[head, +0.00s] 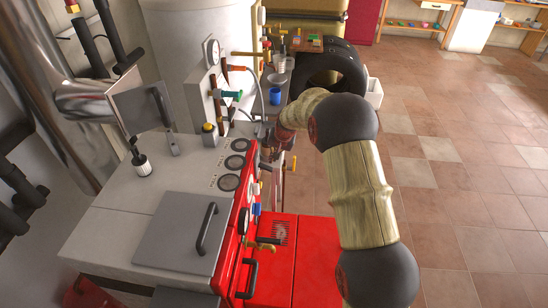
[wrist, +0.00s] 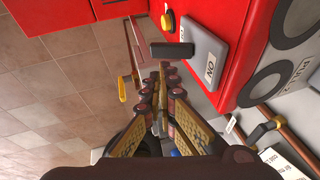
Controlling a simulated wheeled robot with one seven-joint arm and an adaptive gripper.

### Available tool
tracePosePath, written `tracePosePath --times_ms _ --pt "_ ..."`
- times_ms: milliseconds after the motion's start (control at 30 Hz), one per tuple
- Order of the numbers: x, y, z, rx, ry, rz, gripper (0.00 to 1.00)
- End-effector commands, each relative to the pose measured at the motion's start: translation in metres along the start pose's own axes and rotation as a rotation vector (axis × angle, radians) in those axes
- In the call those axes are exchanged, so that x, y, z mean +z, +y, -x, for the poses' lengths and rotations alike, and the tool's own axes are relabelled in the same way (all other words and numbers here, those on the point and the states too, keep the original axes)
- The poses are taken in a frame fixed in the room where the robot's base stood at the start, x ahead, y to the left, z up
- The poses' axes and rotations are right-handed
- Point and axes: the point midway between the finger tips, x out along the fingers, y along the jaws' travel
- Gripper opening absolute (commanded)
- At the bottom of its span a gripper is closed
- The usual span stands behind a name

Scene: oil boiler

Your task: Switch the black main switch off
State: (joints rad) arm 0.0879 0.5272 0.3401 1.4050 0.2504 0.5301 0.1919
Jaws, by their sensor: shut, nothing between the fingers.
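The black main switch (wrist: 172,50) shows in the wrist view as a dark bar standing out from a grey plate (wrist: 205,58) marked "ON", on the red boiler front. My gripper (wrist: 163,70) is shut and empty, its fingertips just below the black bar in the picture. I cannot tell whether the fingertips touch the bar. In the head view my arm reaches down to the far end of the boiler front, and I cannot make out the switch there.
A yellow button (wrist: 168,20) sits beside the switch plate. A black tyre-like ring (head: 335,65) and a blue cup (head: 275,96) stand beyond the boiler. The tiled floor (head: 460,150) is open at right.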

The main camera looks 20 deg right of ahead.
Motion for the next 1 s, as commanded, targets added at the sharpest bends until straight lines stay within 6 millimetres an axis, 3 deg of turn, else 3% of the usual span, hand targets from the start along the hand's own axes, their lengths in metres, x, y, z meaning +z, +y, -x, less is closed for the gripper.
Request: tracePosePath --times_ms 167,300,700,1000 --pt "-0.006 -0.001 0.018 -0.001 0.002 0.000 0.00" --pt "-0.014 -0.003 0.044 -0.001 0.002 0.001 0.00" --pt "-0.011 0.035 0.111 0.000 0.001 0.000 0.00" --pt "-0.009 0.043 0.125 0.000 -0.001 0.002 0.00"
